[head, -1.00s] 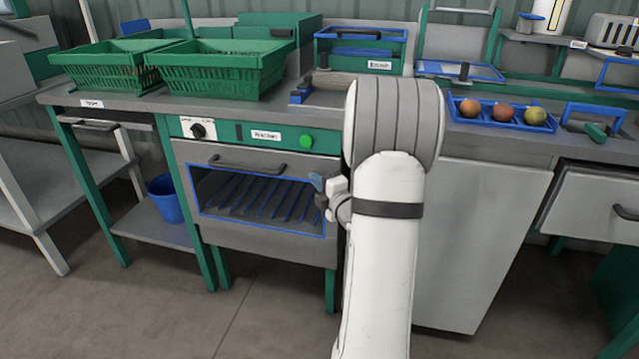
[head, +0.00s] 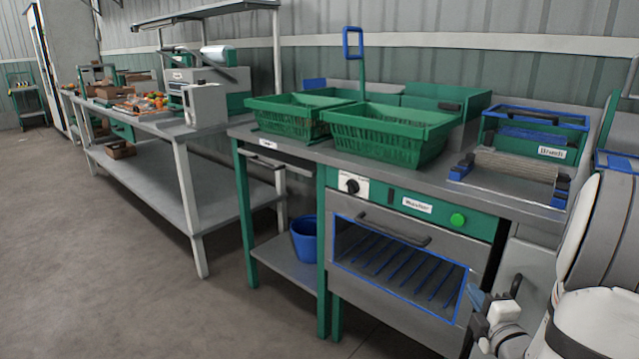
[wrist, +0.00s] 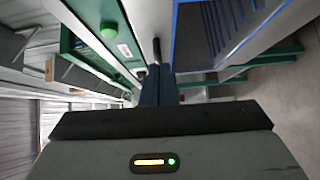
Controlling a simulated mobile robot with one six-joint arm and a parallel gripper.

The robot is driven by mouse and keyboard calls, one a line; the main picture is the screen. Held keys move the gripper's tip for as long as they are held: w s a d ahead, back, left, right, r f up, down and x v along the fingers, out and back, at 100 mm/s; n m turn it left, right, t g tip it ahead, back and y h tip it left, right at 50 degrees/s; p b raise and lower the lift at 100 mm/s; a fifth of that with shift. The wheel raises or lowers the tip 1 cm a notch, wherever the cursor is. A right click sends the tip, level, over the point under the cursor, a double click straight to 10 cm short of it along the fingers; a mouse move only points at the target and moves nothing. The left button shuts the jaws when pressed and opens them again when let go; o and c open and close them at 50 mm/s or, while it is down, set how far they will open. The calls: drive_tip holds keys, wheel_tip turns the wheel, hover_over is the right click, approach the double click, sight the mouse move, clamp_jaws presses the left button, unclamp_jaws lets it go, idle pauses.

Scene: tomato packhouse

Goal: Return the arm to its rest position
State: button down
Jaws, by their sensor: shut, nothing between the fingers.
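My white arm (head: 580,320) stands at the lower right of the head view, partly cut off by the frame edge. My gripper (head: 478,298) is at its left side, in front of the right part of the washer's oven-like door. In the wrist view my gripper (wrist: 158,84) shows its dark fingers together, with nothing between them. The washer front with its green button (wrist: 108,30) lies beyond the fingers there. The gripper looks apart from the washer, though the exact gap is hard to tell.
The washer (head: 400,260) has a closed door with a bar handle (head: 393,228). A blue bucket (head: 305,240) sits on the low shelf. Open floor (head: 110,270) lies at left.

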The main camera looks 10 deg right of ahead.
drive_tip(key=a+r+m+g+h+p, duration=0.1)
drive_tip(key=a+r+m+g+p, duration=0.35)
drive_tip(key=r+p, duration=0.45)
drive_tip(key=a+r+m+g+h+p, duration=0.1)
drive_tip(key=a+r+m+g+p, duration=0.4)
drive_tip(key=r+p, duration=0.35)
drive_tip(key=s+a+r+m+g+y+p, duration=0.3)
drive_tip(key=s+a+r+m+g+p, duration=0.2)
drive_tip(key=s+a+r+p, duration=0.6)
drive_tip(key=s+a+r+m, duration=0.2)
drive_tip(key=s+a+r, duration=0.1)
drive_tip(key=s+a, duration=0.1)
drive_tip(key=shift+s+r+m+p, duration=0.2)
drive_tip(key=shift+r+m+p, duration=0.05)
drive_tip(key=shift+m+p, duration=0.1)
drive_tip(key=shift+g, duration=0.25)
drive_tip(key=shift+d, duration=0.3)
drive_tip(key=shift+s+d, duration=0.1)
drive_tip(key=shift+d, duration=0.05)
